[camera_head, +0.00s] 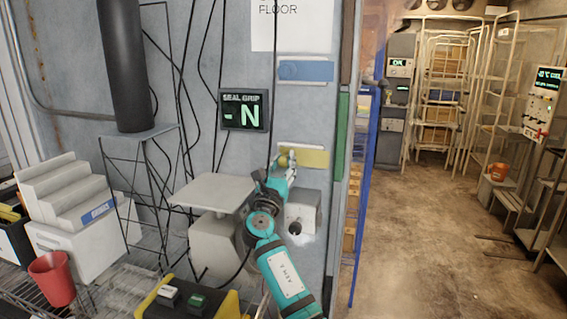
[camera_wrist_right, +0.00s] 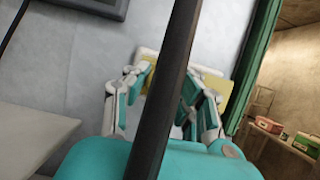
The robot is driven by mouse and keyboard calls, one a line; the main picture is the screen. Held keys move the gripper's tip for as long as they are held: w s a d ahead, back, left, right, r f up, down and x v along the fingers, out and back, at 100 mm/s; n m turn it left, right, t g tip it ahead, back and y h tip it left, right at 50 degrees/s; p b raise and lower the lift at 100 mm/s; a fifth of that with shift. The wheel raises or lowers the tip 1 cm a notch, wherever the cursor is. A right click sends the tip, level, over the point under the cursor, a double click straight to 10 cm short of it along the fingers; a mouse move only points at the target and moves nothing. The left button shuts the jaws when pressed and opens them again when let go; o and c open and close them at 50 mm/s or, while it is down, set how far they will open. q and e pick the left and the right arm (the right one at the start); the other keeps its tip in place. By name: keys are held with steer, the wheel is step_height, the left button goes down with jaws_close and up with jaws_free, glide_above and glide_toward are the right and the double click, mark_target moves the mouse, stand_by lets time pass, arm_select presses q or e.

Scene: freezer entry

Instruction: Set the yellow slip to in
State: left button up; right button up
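The yellow slip (camera_head: 312,158) is mounted flat on a pale holder on the grey wall post, below a blue slip (camera_head: 306,70). A small round yellowish part shows at its left end. My right gripper (camera_head: 285,164) is at that left end, very close to it. In the right wrist view the yellow slip (camera_wrist_right: 214,84) shows behind the fingers of my right gripper (camera_wrist_right: 168,76). The fingertips stand somewhat apart, but a dark bar crosses the view and hides the space between them. Whether they hold anything is hidden. My left gripper is not in view.
A wall display (camera_head: 244,110) reads "SEAL GRIP" with a large N. A pale flat-topped stand (camera_head: 213,192) is left of my right arm. A green strip (camera_head: 341,137) and blue frame (camera_head: 366,190) edge the doorway. Open floor (camera_head: 430,230) lies to the right.

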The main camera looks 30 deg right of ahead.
mark_target(310, 152)
jaws_close()
steer(key=shift+s+d, duration=0.15)
steer(key=s+d+p, duration=0.1)
steer(key=s, duration=0.1)
steer(key=s+d+p, duration=0.2)
steer(key=shift+s+d+p, duration=0.1)
steer(key=shift+d+p, duration=0.15)
steer(key=shift+p, duration=0.05)
steer(key=shift+f, duration=0.1)
steer(key=shift+a, duration=0.1)
steer(key=shift+o, duration=1)
jaws_free()
steer(key=o, duration=0.6)
steer(key=shift+s+d, duration=0.15)
steer(key=shift+d, duration=0.05)
steer(key=shift+c, duration=0.2)
